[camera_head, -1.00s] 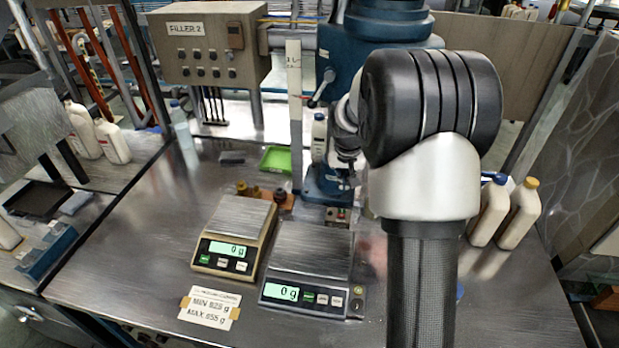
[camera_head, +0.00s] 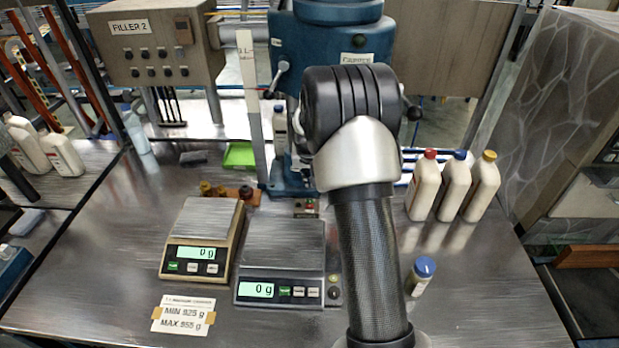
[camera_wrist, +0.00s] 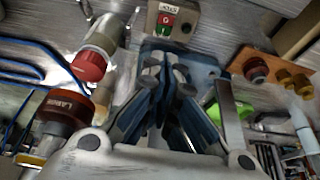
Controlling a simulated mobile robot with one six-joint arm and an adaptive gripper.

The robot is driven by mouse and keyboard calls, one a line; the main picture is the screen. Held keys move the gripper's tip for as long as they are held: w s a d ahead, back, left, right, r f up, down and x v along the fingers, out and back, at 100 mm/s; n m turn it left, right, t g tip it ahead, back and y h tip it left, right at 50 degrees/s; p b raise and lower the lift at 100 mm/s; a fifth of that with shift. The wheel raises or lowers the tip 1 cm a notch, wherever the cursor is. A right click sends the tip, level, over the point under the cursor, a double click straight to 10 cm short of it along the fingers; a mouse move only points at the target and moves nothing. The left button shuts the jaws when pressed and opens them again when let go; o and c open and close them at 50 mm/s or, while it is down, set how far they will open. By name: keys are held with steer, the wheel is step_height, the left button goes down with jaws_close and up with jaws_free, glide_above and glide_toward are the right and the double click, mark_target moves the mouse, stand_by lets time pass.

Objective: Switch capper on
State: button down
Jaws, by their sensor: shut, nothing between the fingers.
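The capper (camera_head: 330,45) is a tall blue machine at the back centre in the head view, partly hidden by my arm. A small switch box (camera_head: 306,208) with green and red buttons sits at the front of its base. In the wrist view the switch box (camera_wrist: 172,20) is at the top, with a green and a red patch and a dark round button. My gripper (camera_wrist: 165,68) is shut and empty. Its fingertips appear just below the box in the wrist view, apparently apart from it; the distance is unclear. In the head view my arm hides the gripper.
Two scales (camera_head: 203,225) (camera_head: 284,248) stand at the front, both reading 0 g. Several white bottles (camera_head: 455,187) with red, blue and yellow caps stand at the right. A small blue-capped bottle (camera_head: 420,276) is nearer. A rack with amber caps (camera_wrist: 275,72) lies beside the capper.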

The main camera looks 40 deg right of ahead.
mark_target(310, 200)
steer(key=b+x, duration=0.1)
steer(key=x, duration=0.2)
steer(key=b+x, duration=0.1)
steer(key=x, duration=0.6)
steer(key=shift+s+a+f+b, duration=0.15)
steer(key=shift+s+a+b, duration=0.1)
steer(key=shift+b, duration=0.15)
steer(key=shift+p, duration=0.4)
